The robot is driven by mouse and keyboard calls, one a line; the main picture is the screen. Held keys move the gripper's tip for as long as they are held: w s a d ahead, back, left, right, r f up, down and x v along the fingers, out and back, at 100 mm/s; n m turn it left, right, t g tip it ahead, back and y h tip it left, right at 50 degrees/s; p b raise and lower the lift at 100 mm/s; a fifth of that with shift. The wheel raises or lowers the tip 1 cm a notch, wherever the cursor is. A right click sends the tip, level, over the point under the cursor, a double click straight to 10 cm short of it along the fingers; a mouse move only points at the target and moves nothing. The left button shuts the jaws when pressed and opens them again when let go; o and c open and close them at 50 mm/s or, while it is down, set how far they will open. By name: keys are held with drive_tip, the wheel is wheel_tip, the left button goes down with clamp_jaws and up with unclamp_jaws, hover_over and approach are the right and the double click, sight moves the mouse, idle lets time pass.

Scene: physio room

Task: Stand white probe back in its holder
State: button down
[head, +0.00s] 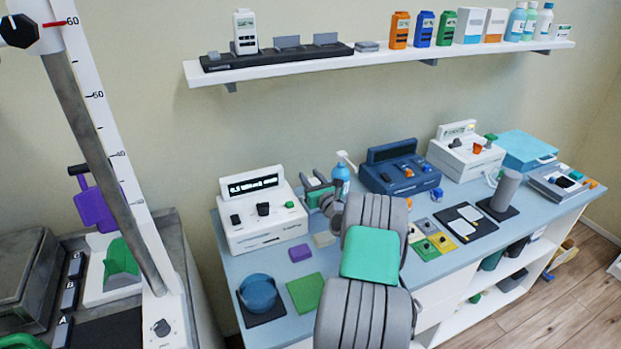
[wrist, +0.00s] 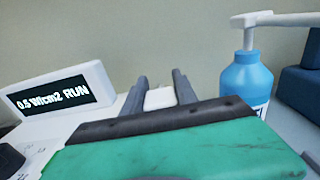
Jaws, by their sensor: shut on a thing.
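My gripper (head: 318,187) is over the bench, just right of the white device with the lit display (head: 262,208). In the wrist view the two dark fingers of my gripper (wrist: 160,92) are closed around a small white piece (wrist: 160,98), which looks like part of the white probe. The rest of it is hidden behind the green wrist cover. I cannot make the probe out clearly in the head view. No holder can be told for sure; a blue round cup (head: 258,291) on a dark base stands at the bench's front left.
A blue pump bottle (head: 341,174) stands close right of my gripper, also in the wrist view (wrist: 246,80). A dark blue device (head: 392,172) is further right. A green pad (head: 305,293) and a purple block (head: 300,253) lie in front. A shelf (head: 380,57) hangs above.

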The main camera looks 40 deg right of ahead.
drive_tip(key=shift+f+b, duration=0.35)
drive_tip(key=shift+f, duration=0.05)
idle(0.4)
drive_tip(key=c, duration=0.9)
unclamp_jaws()
drive_tip(key=shift+s, duration=0.1)
drive_tip(key=b+v, duration=0.1)
drive_tip(key=v, duration=0.6)
drive_tip(key=shift+s+a, duration=0.2)
drive_tip(key=shift+s, duration=0.1)
